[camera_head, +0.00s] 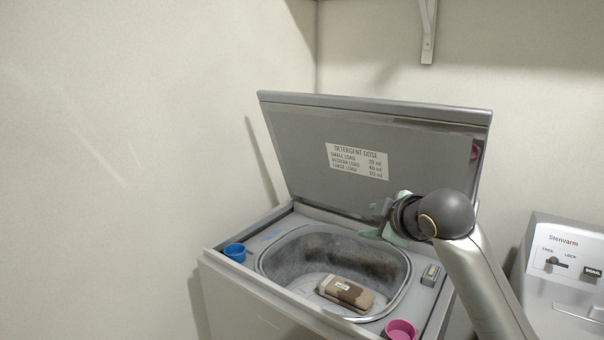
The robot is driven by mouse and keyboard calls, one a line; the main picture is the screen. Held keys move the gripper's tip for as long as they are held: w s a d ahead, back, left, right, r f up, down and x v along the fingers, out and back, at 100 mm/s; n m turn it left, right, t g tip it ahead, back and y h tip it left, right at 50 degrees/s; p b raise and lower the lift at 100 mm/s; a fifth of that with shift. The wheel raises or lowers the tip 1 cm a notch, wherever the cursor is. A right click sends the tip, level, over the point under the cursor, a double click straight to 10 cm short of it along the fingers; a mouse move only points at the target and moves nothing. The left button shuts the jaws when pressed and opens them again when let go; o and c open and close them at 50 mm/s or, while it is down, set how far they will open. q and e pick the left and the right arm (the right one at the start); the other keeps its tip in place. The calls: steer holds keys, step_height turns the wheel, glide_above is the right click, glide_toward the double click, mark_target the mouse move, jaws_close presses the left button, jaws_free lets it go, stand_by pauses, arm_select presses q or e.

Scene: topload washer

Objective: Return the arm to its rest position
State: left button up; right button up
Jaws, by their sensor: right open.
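My right arm comes in from the lower right, and its gripper (383,219) is over the right rear of the washer tub, in front of the raised lid. It is open; its fingers are small and partly hidden by the wrist. Pale green patches show around the gripper, and I cannot tell what they belong to. The washer's lid (300,140) stands open, with a detergent dose label on it. In the tub (285,262) lies a brown and beige item (345,293), apart from the gripper. My left gripper is out of view.
A blue cup (235,252) sits on the washer's left rim, a pink cup (400,330) at its front right. A small grey object (430,275) is on the right rim. Another machine (565,262) stands at right. A shelf bracket (428,35) is above. Walls are close behind and left.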

steer(key=s+d+f+m+g, duration=0.1)
steer(key=s+f+m, duration=0.1)
steer(key=s+f, duration=0.45)
steer(key=s+f+m+g, duration=0.2)
steer(key=s+f, duration=0.2)
steer(key=f, duration=0.6)
steer(key=s+d+f+m+g, duration=0.1)
steer(key=s+f+m, duration=0.1)
steer(key=s+f, duration=0.45)
steer(key=s+d+f+m+g+h, duration=0.1)
steer(key=s+d+f+m+g, duration=0.15)
steer(key=s+f, duration=0.6)
steer(key=s+d+f+m+g+h, duration=0.2)
steer(key=s+d+f+m, duration=0.15)
steer(key=s, duration=1.05)
steer(key=w+a+f+t+y, duration=0.1)
steer(key=w+a+f+t, duration=0.1)
steer(key=f, duration=0.3)
steer(key=w+a+f+t+y, duration=0.1)
steer(key=w+a+f+t, duration=0.1)
steer(key=w+f+t, duration=0.1)
steer(key=shift+w+a+f+t, duration=0.15)
steer(key=shift+a+f+t, duration=0.3)
steer(key=shift+f, duration=0.6)
steer(key=shift+d, duration=0.1)
steer(key=shift+c, duration=0.4)
steer(key=shift+d, duration=0.1)
